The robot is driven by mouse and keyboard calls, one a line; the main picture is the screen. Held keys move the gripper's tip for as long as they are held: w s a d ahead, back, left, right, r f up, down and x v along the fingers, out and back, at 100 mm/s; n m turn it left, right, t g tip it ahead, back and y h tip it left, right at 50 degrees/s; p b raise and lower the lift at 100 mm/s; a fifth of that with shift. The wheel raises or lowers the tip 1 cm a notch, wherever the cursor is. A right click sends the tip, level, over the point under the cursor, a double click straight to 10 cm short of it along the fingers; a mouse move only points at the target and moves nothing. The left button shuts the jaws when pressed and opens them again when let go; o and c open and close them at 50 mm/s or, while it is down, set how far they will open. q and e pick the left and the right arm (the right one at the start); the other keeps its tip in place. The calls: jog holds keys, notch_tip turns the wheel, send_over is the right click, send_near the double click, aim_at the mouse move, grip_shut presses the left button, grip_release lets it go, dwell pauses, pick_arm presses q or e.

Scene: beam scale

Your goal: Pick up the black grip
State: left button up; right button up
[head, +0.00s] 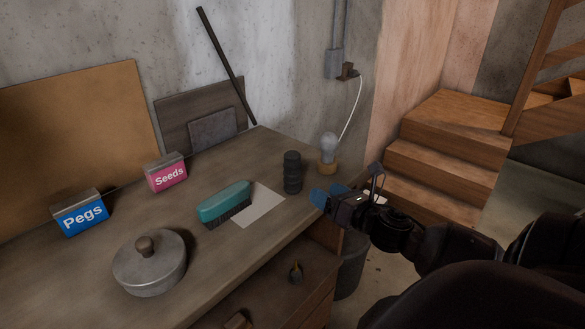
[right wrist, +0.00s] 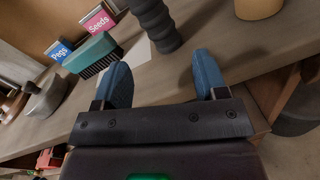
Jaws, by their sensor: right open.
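The black grip (head: 292,172) is a dark ribbed cylinder standing upright on the wooden workbench, near its right end. It also shows at the top of the right wrist view (right wrist: 155,24), cut off by the frame's upper edge. My right gripper (head: 328,196) has blue fingertips and is just to the right of the grip in the head view, apart from it. In the right wrist view my right gripper (right wrist: 166,82) is open with nothing between its fingers, and the grip lies beyond them. My left gripper is not in view.
A light bulb on a wooden base (head: 328,165) stands right of the grip. A teal brush (head: 224,201) and white paper (head: 260,206) lie to its left. Farther left are a Seeds box (head: 167,175), a Pegs box (head: 80,214) and a lidded metal pot (head: 150,268).

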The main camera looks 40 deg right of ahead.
aim_at(297, 171)
jog(key=w+n, duration=0.1)
jog(key=w, duration=0.1)
jog(key=w+r+n+y, duration=0.1)
jog(key=w+n, duration=0.1)
jog(key=w+r+n+y, duration=0.1)
jog(key=w, duration=0.1)
jog(key=shift+w+a+n+p, duration=0.1)
jog(key=shift+w+n+p, duration=0.1)
jog(key=shift+n+p, duration=0.15)
jog(key=shift+w+f, duration=0.15)
jog(key=shift+w, duration=2.1)
jog(key=shift+w+a+p, duration=0.15)
jog(key=shift+w+p, duration=0.15)
jog(key=shift+w, duration=0.15)
jog(key=c, duration=1)
